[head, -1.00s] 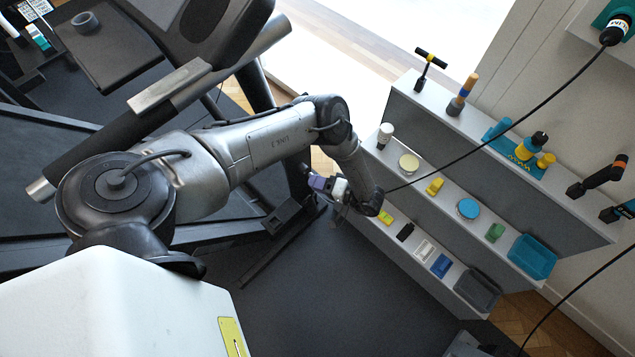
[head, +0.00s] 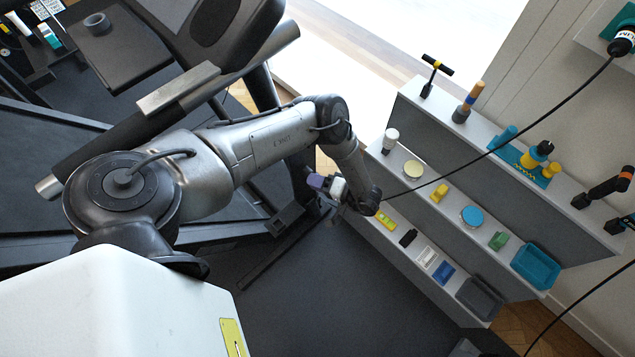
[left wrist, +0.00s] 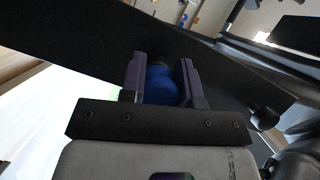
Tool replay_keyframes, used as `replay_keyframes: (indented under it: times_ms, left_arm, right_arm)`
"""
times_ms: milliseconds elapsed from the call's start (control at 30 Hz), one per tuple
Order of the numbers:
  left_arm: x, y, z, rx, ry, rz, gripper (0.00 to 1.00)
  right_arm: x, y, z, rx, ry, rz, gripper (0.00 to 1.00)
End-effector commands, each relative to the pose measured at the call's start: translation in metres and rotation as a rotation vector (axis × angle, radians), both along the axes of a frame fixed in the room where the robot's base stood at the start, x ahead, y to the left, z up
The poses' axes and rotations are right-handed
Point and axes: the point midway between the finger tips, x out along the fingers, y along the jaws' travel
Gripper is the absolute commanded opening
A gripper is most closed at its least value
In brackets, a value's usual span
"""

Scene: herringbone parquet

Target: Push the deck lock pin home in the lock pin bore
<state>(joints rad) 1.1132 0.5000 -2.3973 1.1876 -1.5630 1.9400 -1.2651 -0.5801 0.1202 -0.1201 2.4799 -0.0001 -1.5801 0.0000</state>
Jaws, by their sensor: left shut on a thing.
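My left gripper (head: 314,181) is at the side of the treadmill frame, near the end of the slanted dark bar (head: 268,242). In the left wrist view, its purple fingers are closed around a blue rounded knob (left wrist: 160,85), which appears to be the head of the deck lock pin. A dark beam (left wrist: 95,45) runs behind the fingers, and the knob sits in front of it. The pin's shaft and the lock pin bore are hidden, so I cannot tell how deep the pin sits. My right gripper is not in view.
A stepped shelf (head: 440,150) with small tools, tins and trays stands right of my left gripper, close to my wrist. A blue tray (head: 536,262) sits at its lower right. Black cables hang across the right side. The dark floor mat (head: 320,290) is clear.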

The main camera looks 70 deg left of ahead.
Motion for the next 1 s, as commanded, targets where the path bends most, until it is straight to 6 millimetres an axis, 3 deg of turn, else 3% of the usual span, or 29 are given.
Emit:
replay_keyframes:
  times_ms: [167,200,500,767,1000]
  left_arm:
    - [-0.002,0.005,0.000,0.001,0.001,0.000,0.06]
    - [-0.002,0.005,0.000,0.001,0.001,0.000,0.32]
    - [-0.002,0.004,0.000,0.001,0.001,0.000,0.59]
    - [0.000,0.002,0.000,-0.001,-0.001,0.000,0.59]
    - [0.020,-0.021,0.002,-0.001,-0.003,-0.001,0.59]
  right_arm:
    - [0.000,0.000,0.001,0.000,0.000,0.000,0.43]
    - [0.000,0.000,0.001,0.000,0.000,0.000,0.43]
    - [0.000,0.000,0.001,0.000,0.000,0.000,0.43]
    - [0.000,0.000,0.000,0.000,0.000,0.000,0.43]
    - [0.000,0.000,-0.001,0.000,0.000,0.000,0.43]
